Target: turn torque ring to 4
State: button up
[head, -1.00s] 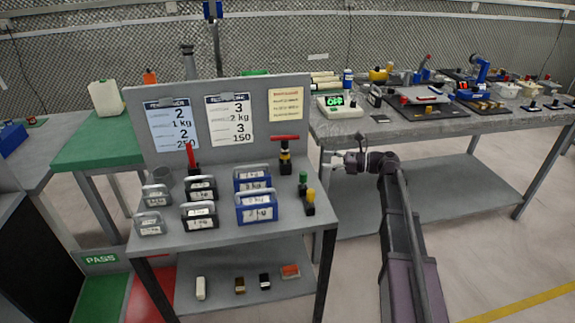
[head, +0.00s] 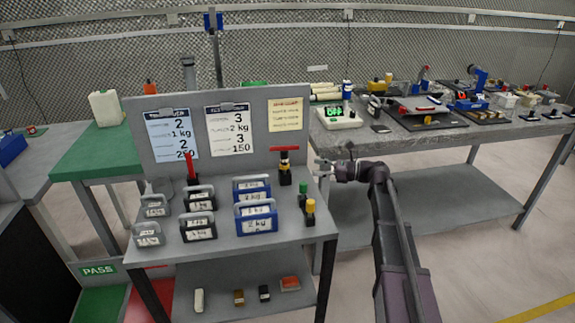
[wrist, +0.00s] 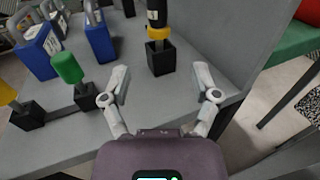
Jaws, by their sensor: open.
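A torque tool with a red T-handle (head: 285,149) stands upright in a black block on the grey stand, near the right end of its back panel. Its yellow ring (head: 284,162) sits below the handle, and shows in the wrist view (wrist: 158,32) above the black block (wrist: 160,57). My gripper (head: 320,169) is to the right of the tool in the head view. In the wrist view my gripper (wrist: 162,82) is open and empty, its fingers spread on either side of the tool's line, short of the block. The ring's markings cannot be read.
Green-topped (head: 303,187) and yellow-topped (head: 310,206) tools in black blocks stand near the gripper. Blue (head: 257,217) and black (head: 198,224) weights stand farther left. The panel (head: 235,165) rises behind. A workbench (head: 400,142) holds more equipment at right.

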aim_at(285, 164)
jog(key=a, duration=0.7)
jog(key=w+a, duration=0.1)
jog(key=a, duration=0.2)
jog(key=shift+a, duration=0.3)
grip_shut()
jog(key=shift+d, duration=0.25)
jog(key=shift+a, duration=0.25)
